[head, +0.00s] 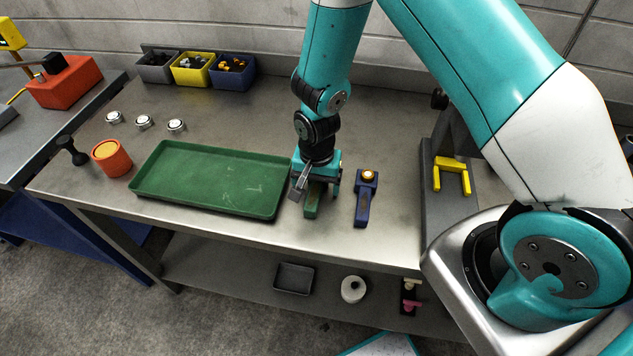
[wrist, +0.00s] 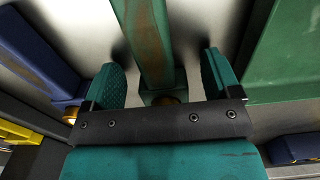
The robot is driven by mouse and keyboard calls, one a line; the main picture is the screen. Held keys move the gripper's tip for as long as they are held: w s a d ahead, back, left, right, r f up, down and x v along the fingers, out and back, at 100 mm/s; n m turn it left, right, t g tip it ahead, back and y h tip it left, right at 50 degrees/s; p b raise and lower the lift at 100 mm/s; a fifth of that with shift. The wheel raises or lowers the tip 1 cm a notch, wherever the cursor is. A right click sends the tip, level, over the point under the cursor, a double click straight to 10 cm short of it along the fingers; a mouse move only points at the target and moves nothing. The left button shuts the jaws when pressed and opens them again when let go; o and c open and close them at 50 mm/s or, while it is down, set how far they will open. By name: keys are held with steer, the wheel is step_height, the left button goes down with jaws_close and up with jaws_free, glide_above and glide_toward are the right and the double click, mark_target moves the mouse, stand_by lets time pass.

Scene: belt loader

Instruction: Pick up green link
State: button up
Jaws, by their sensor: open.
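The green link (head: 312,205) lies on the metal table, between the green tray and a blue link. In the wrist view the green link (wrist: 151,45) runs lengthwise between the two fingers, with a brass-coloured end partly hidden behind the gripper's dark bar. My gripper (head: 318,190) points down over it in the head view. In the wrist view my gripper (wrist: 165,80) is open, one finger on each side of the link, with a gap on both sides. The link's far part in the head view is hidden by my gripper.
The green tray (head: 210,178) stands close to the left of my gripper. The blue link (head: 365,198) lies close to the right. A yellow fork-shaped part (head: 452,175) is farther right. An orange cup (head: 111,158) and several round silver pieces (head: 144,122) are at the left.

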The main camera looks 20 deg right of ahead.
steer(key=c, duration=1.4)
steer(key=shift+o, duration=0.2)
steer(key=shift+w+r, duration=0.1)
steer(key=shift+r, duration=0.1)
